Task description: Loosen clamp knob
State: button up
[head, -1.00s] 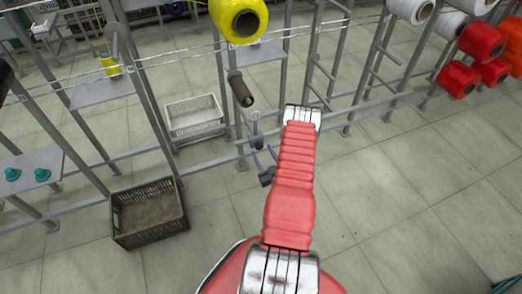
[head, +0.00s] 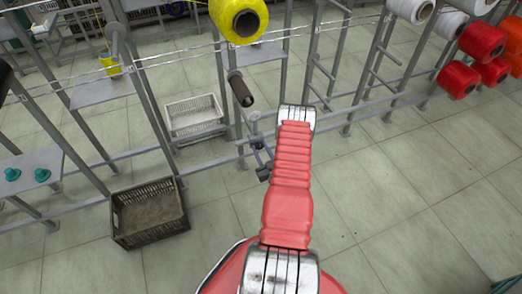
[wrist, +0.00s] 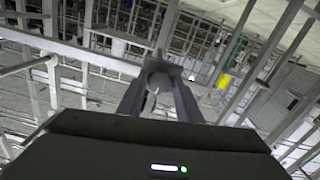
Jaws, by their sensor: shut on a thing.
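My gripper (wrist: 155,68) shows in the wrist view, its two dark grey fingers drawn together at the tips. It is shut on a small grey part, which I take to be the clamp knob; the fingers cover most of it. A pale piece (wrist: 150,98) shows in the gap between the fingers. In the head view my red arm reaches toward the lower rail of the grey rack and hides the gripper's tips. Small grey parts (head: 257,142) show just left of the arm by the rail; I cannot tell which belong to the clamp.
The grey rack carries a yellow bobbin (head: 240,20) and red bobbins (head: 482,42) at right. A dark peg (head: 240,90) juts out above the rail. A brown crate (head: 148,212) and a white crate (head: 193,115) stand on the floor.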

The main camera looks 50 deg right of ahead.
jog(key=shift+c, duration=1.3)
jog(key=shift+n, duration=0.4)
jog(key=o, duration=1)
jog(key=shift+o, duration=0.2)
jog(key=shift+s, duration=0.1)
jog(key=v, duration=1.3)
jog(key=shift+s+a, duration=0.2)
jog(key=shift+s, duration=0.05)
jog(key=shift+f, duration=0.1)
